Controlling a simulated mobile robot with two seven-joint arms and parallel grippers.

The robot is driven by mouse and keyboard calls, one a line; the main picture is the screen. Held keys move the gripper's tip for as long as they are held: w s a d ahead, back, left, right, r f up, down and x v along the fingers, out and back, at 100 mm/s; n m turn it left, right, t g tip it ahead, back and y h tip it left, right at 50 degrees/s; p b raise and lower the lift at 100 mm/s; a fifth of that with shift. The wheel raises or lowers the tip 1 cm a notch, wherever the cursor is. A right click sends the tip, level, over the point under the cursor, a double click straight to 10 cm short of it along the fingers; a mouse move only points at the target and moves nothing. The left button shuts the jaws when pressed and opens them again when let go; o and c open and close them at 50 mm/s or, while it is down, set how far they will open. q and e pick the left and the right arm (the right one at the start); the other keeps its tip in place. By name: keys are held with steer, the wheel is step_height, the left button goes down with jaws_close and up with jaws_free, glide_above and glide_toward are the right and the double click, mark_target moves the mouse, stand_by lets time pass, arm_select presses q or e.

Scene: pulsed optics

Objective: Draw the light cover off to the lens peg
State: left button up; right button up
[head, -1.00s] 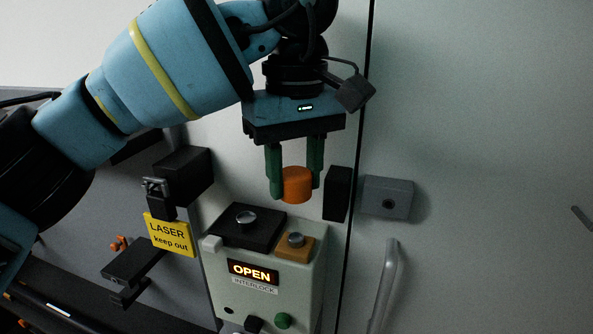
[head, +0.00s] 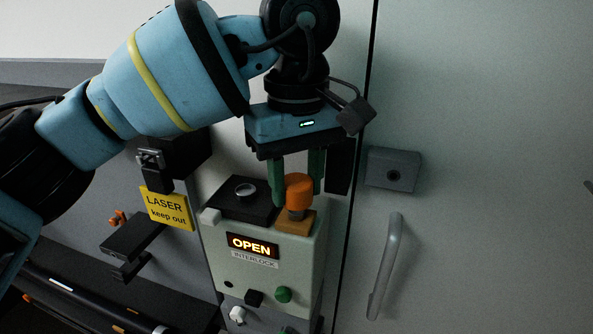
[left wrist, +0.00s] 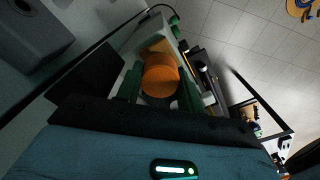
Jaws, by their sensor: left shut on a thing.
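The orange cylindrical cover (head: 299,188) is between the green fingers of my left gripper (head: 296,197), which is shut on it. I cannot tell how far the cover sits over the peg. A black plate with a silver disc (head: 245,190) lies beside it to the left. In the left wrist view the cover (left wrist: 160,76) fills the space between the fingers. My right gripper is not in view.
The pale interlock box (head: 224,250) shows a lit OPEN sign (head: 252,246). A yellow laser sign (head: 166,209) hangs to its left. A grey door handle (head: 386,265) and a grey lock box (head: 393,169) are at the right.

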arm_select(q)
steer(key=shift+f, duration=1.15)
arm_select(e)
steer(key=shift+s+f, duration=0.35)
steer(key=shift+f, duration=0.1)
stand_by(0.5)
arm_select(q)
steer(key=shift+f+b, duration=0.1)
steer(key=shift+b, duration=0.2)
jaws_close()
steer(key=shift+f, duration=0.1)
steer(key=o, duration=1.3)
jaws_free()
steer(key=shift+c, duration=0.2)
steer(key=shift+f, duration=0.1)
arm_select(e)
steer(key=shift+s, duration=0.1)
arm_select(q)
step_height(320, 180, up, 8)
steer(key=shift+s+f, duration=0.1)
steer(key=shift+f, duration=0.15)
steer(key=shift+r, duration=0.6)
steer(key=shift+r+p, duration=0.95)
steer(key=shift+r, duration=1.1)
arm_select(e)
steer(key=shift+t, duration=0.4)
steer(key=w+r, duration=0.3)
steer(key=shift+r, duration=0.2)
